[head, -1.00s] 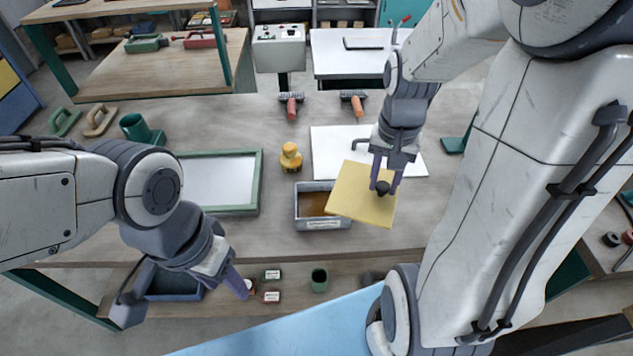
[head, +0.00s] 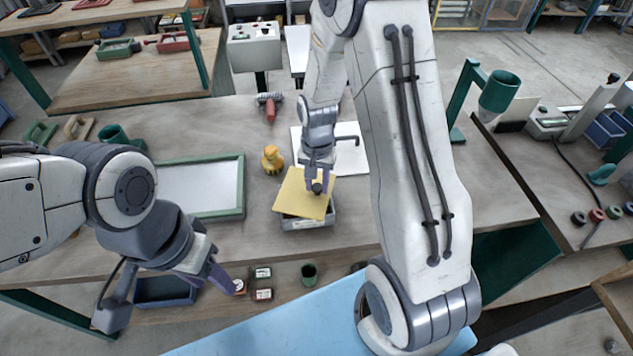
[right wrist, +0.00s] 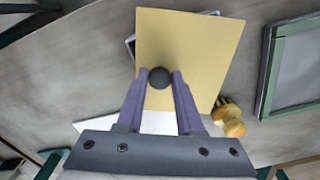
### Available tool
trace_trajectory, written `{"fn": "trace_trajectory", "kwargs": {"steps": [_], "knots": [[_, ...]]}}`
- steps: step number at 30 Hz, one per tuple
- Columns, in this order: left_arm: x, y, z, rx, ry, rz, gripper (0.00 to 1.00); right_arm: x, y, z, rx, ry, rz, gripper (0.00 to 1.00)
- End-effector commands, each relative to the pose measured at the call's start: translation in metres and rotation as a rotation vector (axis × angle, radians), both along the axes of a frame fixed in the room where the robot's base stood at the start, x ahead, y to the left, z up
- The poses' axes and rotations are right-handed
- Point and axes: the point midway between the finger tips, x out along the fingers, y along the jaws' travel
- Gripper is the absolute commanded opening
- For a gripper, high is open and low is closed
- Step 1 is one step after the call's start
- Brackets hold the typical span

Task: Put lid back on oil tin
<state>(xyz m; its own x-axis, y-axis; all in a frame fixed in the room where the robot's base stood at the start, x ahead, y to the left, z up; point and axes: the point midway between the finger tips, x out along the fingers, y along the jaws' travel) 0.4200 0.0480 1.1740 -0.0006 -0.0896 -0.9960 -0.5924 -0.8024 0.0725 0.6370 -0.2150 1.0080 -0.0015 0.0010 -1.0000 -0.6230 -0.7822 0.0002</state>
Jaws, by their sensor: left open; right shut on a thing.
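The lid is a flat yellow square (head: 304,198) with a round black knob (head: 317,187). The oil tin (head: 308,223) is a grey rectangular tin on the table, mostly hidden under the lid. My right gripper (head: 318,182) is shut on the knob and holds the lid over the tin, slightly turned against it. I cannot tell whether lid and rim touch. In the right wrist view the lid (right wrist: 190,50) fills the middle, with a tin corner (right wrist: 131,45) showing at its left. My left gripper (head: 165,299) is open and empty at the table's front edge.
A yellow-brown bottle-like object (head: 272,160) stands just behind the tin. A green-framed white screen (head: 242,190) lies to the left. A white sheet (head: 350,160) lies behind the lid. Small items, including a green cup (head: 309,273), sit on the lower front shelf.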

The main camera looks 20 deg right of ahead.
Motion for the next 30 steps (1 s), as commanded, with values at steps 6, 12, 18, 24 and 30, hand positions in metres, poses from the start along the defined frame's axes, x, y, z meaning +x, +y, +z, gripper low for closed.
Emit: {"fn": "trace_trajectory", "kwargs": {"steps": [6, 12, 18, 24, 30], "knots": [[0.0, 0.0, 0.002, 0.0, 0.0, 0.0, 0.5, 0.0, 0.0, -0.007, 0.0, -0.001, 0.0, 0.0], [0.0, 0.0, 0.0, 0.0, 0.0, 0.0, 0.5, 0.0, 0.0, -0.009, 0.0, -0.001, 0.0, 0.0], [0.0, 0.0, -0.005, 0.0, 0.0, 0.0, 0.5, 0.0, 0.0, -0.015, 0.0, -0.002, 0.0, 0.0], [0.0, 0.0, -0.005, 0.0, 0.0, 0.0, 0.5, 0.0, 0.0, -0.017, 0.0, -0.002, 0.0, 0.66], [0.0, 0.0, -0.005, 0.0, 0.0, 0.0, 0.5, 0.0, 0.0, -0.017, 0.0, -0.002, 0.0, 0.66]]}}
